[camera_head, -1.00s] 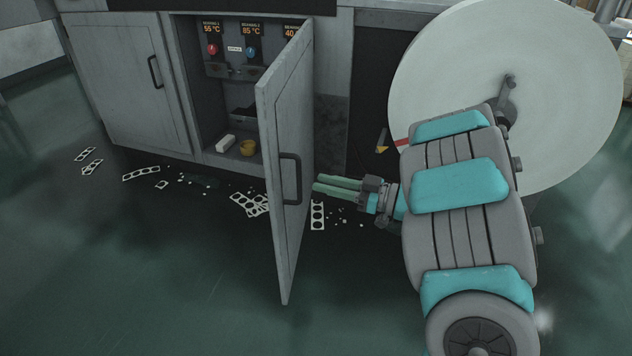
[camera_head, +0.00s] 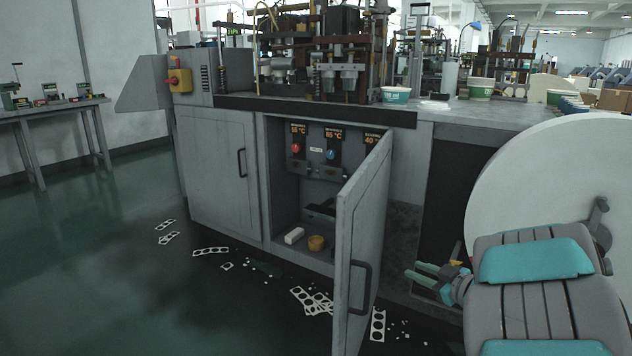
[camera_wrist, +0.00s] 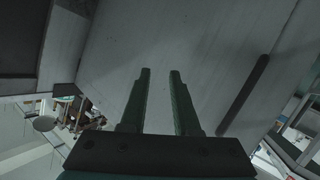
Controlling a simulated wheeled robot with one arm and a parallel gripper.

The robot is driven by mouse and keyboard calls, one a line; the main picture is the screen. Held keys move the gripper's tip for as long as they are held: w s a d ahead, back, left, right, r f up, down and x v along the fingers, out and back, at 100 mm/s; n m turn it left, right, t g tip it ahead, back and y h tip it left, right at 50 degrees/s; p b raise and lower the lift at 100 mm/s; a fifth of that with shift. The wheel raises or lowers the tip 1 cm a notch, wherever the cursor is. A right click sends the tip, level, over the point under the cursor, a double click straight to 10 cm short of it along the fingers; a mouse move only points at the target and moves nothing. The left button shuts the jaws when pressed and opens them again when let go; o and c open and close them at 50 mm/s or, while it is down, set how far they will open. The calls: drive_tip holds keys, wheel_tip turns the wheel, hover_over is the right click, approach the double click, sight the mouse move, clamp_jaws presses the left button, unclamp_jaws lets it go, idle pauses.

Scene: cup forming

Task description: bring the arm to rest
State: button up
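My gripper (camera_head: 410,273) is at the lower right in the head view, right of the open cabinet door (camera_head: 362,240) and apart from its dark handle (camera_head: 360,287). Its two green fingers point left toward the door. In the wrist view my gripper (camera_wrist: 160,74) has its fingers apart with nothing between them. The pale panel (camera_wrist: 200,45) and dark handle bar (camera_wrist: 243,95) lie beyond them. My arm with teal pads reaches in from the lower right.
The open cabinet (camera_head: 283,205) holds dials, temperature displays, a white block (camera_head: 294,236) and a yellow cup (camera_head: 316,243). Punched scraps (camera_head: 312,300) litter the floor. A large white paper roll (camera_head: 530,180) stands behind my arm. Open floor (camera_head: 90,270) lies at left.

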drive_tip(key=s+d+r+m+h, duration=0.1)
drive_tip(key=d+r+m+h, duration=0.3)
drive_tip(key=d+h, duration=0.4)
drive_tip(key=s+d+m+g+h, duration=0.2)
drive_tip(key=s+m+g+h, duration=0.2)
drive_tip(key=s, duration=0.6)
drive_tip(key=s+a+f+g+y, duration=0.2)
drive_tip(key=s+a, duration=0.4)
drive_tip(key=s, duration=0.5)
drive_tip(key=s+a+f+g+y, duration=0.1)
drive_tip(key=s+a+g, duration=0.4)
drive_tip(key=s, duration=0.6)
drive_tip(key=s+a+f+m+g+y, duration=0.1)
drive_tip(key=s+a+f+g, duration=0.3)
drive_tip(key=s+a, duration=0.5)
drive_tip(key=shift+s+a+y, duration=0.25)
drive_tip(key=shift+s+y, duration=0.55)
drive_tip(key=shift+s, duration=0.3)
drive_tip(key=shift+w+f, duration=0.1)
